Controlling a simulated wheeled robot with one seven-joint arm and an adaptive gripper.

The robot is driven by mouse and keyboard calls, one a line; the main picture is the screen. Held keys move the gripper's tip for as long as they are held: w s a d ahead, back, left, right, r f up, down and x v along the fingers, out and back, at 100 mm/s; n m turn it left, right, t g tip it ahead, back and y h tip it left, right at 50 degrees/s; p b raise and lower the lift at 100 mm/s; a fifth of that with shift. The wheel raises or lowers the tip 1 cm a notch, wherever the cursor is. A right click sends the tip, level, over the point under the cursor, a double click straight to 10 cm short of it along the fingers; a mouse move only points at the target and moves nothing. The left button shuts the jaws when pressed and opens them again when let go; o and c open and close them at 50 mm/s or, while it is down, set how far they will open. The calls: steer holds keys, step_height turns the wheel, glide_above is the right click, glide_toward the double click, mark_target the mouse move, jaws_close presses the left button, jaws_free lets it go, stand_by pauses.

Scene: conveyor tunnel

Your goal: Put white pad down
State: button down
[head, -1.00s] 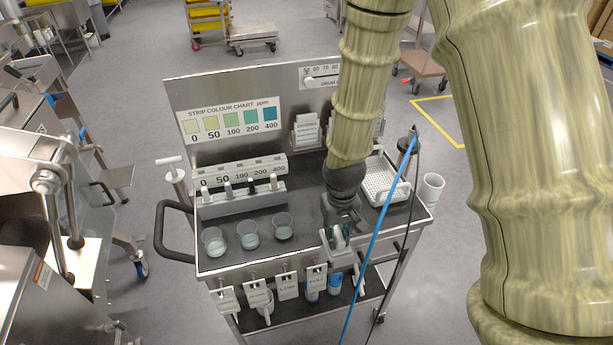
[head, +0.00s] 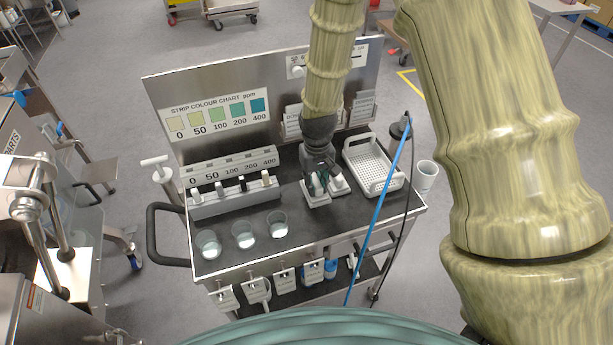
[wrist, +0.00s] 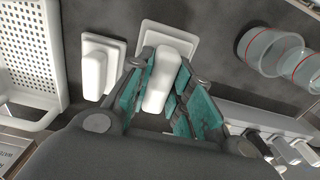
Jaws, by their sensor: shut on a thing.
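My gripper (head: 318,186) is over the dark top of the cart, between the clear cups and the white tray. In the wrist view its teal fingers (wrist: 165,85) are closed around the upright grip of a white pad (wrist: 158,82). The pad's square base also shows in the head view (head: 316,200), at or just above the cart top; I cannot tell if it touches. A second, similar white pad (wrist: 97,68) stands just beside it on the tray side, and shows in the head view (head: 339,184).
The white perforated tray (head: 345,160) is right of the pads. Clear cups (head: 243,236) stand at the front left, and a strip rack (head: 236,203) is behind them. A blue cable (head: 378,220) hangs at the right. A backboard with a colour chart (head: 217,116) closes the rear.

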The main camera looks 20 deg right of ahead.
steer(key=w, duration=0.1)
steer(key=w+p, duration=0.1)
steer(key=w, duration=0.1)
steer(key=w+a, duration=0.1)
steer(key=shift+w+a+f, duration=0.1)
steer(key=shift+w+f, duration=0.1)
steer(key=shift+f, duration=0.1)
steer(key=shift+f+p, duration=0.55)
steer(key=shift+p, duration=0.15)
steer(key=shift+f+p, duration=0.5)
steer(key=shift+f, duration=0.65)
steer(key=shift+f, duration=0.1)
steer(key=c, duration=1.3)
jaws_free()
step_height(320, 180, up, 12)
steer(key=b, duration=0.4)
steer(key=shift+b, duration=0.35)
